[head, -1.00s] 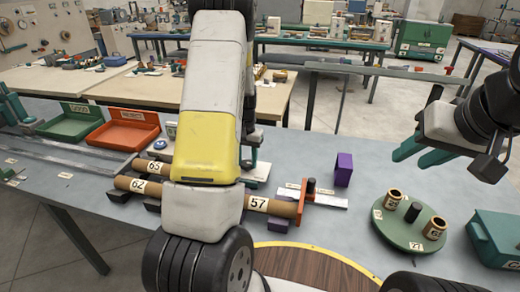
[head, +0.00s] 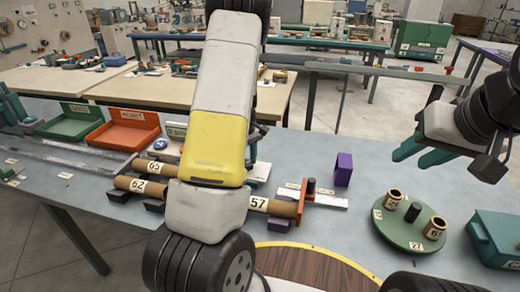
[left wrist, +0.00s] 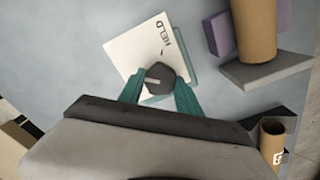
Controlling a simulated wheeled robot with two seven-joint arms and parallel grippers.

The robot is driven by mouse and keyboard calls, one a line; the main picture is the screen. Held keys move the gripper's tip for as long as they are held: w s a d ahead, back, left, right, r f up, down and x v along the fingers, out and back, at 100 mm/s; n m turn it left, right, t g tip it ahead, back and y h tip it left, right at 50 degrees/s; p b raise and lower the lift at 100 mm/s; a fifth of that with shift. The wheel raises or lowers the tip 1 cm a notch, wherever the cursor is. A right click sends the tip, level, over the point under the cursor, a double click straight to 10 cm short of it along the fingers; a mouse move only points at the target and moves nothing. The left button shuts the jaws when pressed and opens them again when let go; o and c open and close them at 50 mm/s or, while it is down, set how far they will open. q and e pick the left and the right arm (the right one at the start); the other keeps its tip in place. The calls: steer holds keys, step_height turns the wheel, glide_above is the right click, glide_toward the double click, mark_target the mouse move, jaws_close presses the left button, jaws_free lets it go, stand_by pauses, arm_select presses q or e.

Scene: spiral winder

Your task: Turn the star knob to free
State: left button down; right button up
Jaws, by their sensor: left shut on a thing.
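The star knob (left wrist: 160,75) is a dark knob with a light pointer bar, seen in the left wrist view. It sits over a white plate (left wrist: 128,50) that reads HELD, on a teal base. My left gripper (left wrist: 158,92) has its teal fingers on both sides of the knob and is shut on it. In the head view my left arm hides the knob and the left fingers. A white edge of the plate shows right of the arm. My right gripper (head: 408,158) is open and empty above the right of the table.
Cardboard tubes (head: 141,186) lie on supports at left; tube 57 (head: 270,207) lies right of my arm. A green turntable (head: 404,239) holds small tube pieces. A purple block (head: 343,169) stands behind. Red (head: 123,133) and green trays are at back left. The table's right middle is clear.

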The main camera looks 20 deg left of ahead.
arm_select(q)
steer(key=n, duration=0.3)
steer(key=shift+n, duration=2.2)
steer(key=c, duration=0.8)
jaws_free()
steer(key=shift+c, duration=0.2)
step_height(320, 180, up, 8)
steer(key=shift+f, duration=0.1)
